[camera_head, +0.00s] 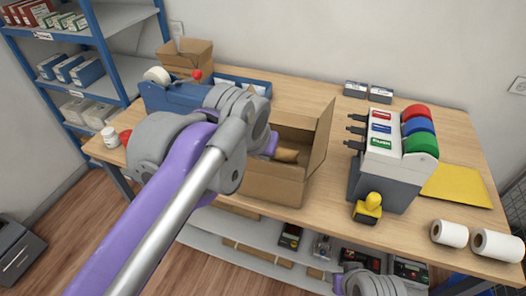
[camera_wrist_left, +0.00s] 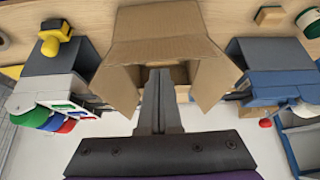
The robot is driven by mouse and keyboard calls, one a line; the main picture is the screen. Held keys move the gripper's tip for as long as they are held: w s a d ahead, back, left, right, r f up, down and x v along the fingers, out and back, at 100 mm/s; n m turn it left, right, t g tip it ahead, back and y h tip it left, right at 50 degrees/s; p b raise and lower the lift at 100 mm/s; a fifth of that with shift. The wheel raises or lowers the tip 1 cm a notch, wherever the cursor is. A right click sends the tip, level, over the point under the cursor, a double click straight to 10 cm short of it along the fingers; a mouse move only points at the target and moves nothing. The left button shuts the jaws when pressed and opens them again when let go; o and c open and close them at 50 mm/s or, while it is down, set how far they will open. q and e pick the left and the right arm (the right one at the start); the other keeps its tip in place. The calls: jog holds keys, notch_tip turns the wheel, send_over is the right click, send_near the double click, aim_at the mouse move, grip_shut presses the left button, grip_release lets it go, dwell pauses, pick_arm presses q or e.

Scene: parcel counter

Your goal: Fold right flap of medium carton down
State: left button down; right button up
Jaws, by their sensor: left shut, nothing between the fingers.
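The medium carton (camera_head: 270,189) stands open on the wooden table, left of the label dispenser. Its right flap (camera_head: 322,136) stands up along the right side. In the left wrist view the carton (camera_wrist_left: 168,20) fills the top middle, with one raised flap (camera_wrist_left: 116,82) on the left and another (camera_wrist_left: 214,78) on the right. A brown item (camera_head: 287,155) shows inside the carton. My left gripper (camera_wrist_left: 158,73) is shut and empty, with its fingertips at the carton's opening between the flaps; contact cannot be told. In the head view my arm hides its fingers. My right gripper is out of view.
The dispenser (camera_head: 388,150) with coloured rolls and a yellow-handled stamp (camera_head: 370,206) stand right of the carton. A blue tape dispenser (camera_head: 175,97) and another carton (camera_head: 188,56) stand behind left. White rolls (camera_head: 449,233) lie at the right front. The table behind the carton is partly clear.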

pick_arm(q)
notch_tip(320, 180, down, 7)
jog(key=b, duration=0.5)
jog(key=w+d+f, duration=0.2)
jog(key=w, duration=0.7)
jog(key=shift+d+f+b, duration=0.2)
jog(key=shift+f+b, duration=0.05)
jog(key=shift+b, duration=0.15)
jog(key=shift+f, duration=0.15)
notch_tip(320, 180, up, 9)
jog(key=p, duration=0.7)
jog(key=shift+f, duration=0.1)
